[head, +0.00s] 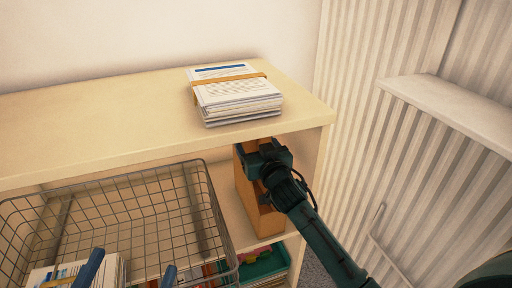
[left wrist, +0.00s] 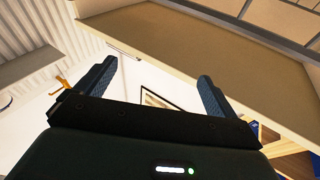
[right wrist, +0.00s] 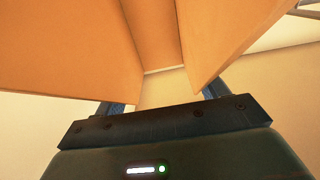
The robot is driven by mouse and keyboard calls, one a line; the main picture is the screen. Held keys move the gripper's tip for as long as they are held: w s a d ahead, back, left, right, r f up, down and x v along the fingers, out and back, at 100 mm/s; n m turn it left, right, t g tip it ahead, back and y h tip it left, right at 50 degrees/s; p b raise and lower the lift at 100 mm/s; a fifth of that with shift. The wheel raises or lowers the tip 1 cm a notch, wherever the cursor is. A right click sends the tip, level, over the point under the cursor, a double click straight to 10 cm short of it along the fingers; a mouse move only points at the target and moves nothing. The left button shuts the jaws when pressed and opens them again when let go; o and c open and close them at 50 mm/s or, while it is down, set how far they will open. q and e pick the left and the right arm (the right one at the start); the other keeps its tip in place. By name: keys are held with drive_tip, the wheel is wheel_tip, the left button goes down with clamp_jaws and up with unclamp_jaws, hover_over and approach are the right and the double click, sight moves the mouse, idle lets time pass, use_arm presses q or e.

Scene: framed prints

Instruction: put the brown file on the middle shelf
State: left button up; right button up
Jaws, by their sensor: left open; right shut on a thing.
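The brown file (head: 252,196) is upright in the right end of the middle shelf (head: 228,206), under the top board. I cannot tell whether its base rests on the shelf. My right gripper (head: 262,160) is shut on its upper part. In the right wrist view, brown file panels (right wrist: 65,50) fill the upper part, around my right gripper (right wrist: 165,98). My left gripper (head: 130,272) is open and empty at the bottom left of the head view, in front of the wire basket. The left wrist view shows its fingers apart (left wrist: 154,84).
A wire basket (head: 140,213) stands left of the file. A banded paper stack (head: 236,96) lies on the top board (head: 110,108). A green tray (head: 266,264) sits below the middle shelf. A pale ledge (head: 450,108) juts from the ribbed wall at right.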

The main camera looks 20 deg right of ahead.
use_arm(q)
drive_tip(key=shift+f, duration=0.15)
use_arm(e)
drive_tip(key=shift+f, duration=0.1)
drive_tip(key=o, duration=1.1)
use_arm(q)
drive_tip(key=shift+s+f, duration=0.1)
use_arm(e)
drive_tip(key=o, duration=0.3)
drive_tip(key=s+p, duration=0.3)
drive_tip(key=s, duration=0.9)
use_arm(q)
drive_tip(key=shift+a+m+y, duration=0.25)
drive_tip(key=shift+m+y, duration=0.05)
drive_tip(key=shift+y, duration=0.1)
use_arm(e)
drive_tip(key=s+a+r+n+y, duration=0.1)
drive_tip(key=s+a+n+y, duration=0.1)
drive_tip(key=s, duration=0.4)
drive_tip(key=s+a+r+n+y, duration=0.1)
drive_tip(key=s+a+n+y, duration=0.1)
drive_tip(key=s, duration=0.4)
drive_tip(key=s+a+r+n+y, duration=0.1)
drive_tip(key=s+a+n+y, duration=0.1)
drive_tip(key=s+a+y, duration=0.2)
drive_tip(key=shift+s+a+r+n, duration=0.2)
drive_tip(key=shift+s+a+n, duration=0.1)
drive_tip(key=shift+s+a, duration=0.75)
